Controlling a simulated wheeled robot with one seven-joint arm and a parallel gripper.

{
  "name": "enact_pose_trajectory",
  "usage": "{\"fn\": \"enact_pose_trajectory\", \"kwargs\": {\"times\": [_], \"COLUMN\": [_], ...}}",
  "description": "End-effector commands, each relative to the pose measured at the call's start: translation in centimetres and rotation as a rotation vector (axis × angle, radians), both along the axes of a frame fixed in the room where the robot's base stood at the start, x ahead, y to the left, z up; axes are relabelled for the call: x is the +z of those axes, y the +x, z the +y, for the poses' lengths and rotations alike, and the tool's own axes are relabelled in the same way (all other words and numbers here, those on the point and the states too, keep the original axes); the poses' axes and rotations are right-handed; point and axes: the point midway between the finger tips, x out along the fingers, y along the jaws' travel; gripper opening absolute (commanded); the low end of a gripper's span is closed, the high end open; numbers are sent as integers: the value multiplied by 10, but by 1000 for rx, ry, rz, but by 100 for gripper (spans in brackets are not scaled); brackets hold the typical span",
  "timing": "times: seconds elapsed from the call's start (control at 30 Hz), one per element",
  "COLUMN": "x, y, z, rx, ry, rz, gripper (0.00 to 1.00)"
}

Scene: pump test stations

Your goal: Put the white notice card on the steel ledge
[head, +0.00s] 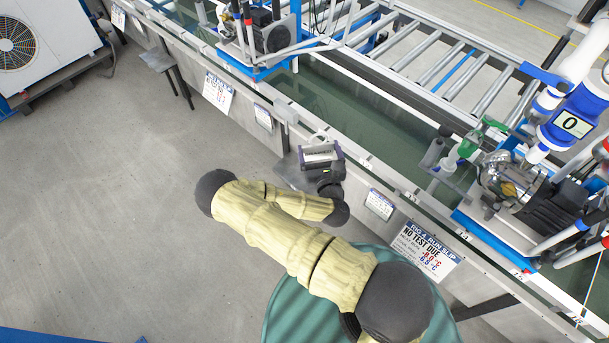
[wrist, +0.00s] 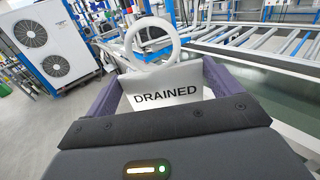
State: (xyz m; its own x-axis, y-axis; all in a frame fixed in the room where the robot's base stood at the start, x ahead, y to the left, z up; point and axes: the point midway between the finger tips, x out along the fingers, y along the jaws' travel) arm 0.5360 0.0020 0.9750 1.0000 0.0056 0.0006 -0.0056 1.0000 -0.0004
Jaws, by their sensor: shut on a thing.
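The white notice card (wrist: 168,95), printed DRAINED with a white ring on top, stands between my gripper's purple fingers in the wrist view. My gripper (head: 320,150) is shut on the card beside the long tank's near wall, and a strip of the card shows between the fingers in the head view. A grey steel ledge (head: 287,172) juts from the tank wall below and left of my gripper, partly hidden by it. A similar grey ledge (head: 157,61) juts out farther along the wall. Whether the card touches the nearer ledge cannot be told.
Printed slips hang along the tank wall, including a NO TEST DUE slip (head: 425,252) and a smaller one (head: 380,205). A pump rig (head: 520,185) stands on the tank at right, another (head: 265,35) at the back. A white fan unit (head: 42,42) stands far left.

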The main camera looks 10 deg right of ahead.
Motion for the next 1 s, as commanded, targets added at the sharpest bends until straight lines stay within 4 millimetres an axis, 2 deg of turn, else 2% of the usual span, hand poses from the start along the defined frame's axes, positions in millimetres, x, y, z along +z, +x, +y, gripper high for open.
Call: {"fn": "enact_pose_trajectory", "kwargs": {"times": [0.13, 0.23, 0.6, 1.0], "x": [-9, -25, -115, -193], "y": [2, 7, 41, 84], "z": [1, 1, 12, 31], "rx": [2, 0, 22, 85], "ry": [1, 3, 3, 4], "rz": [0, -1, -2, -3], "gripper": [67, 67, 67, 67]}}
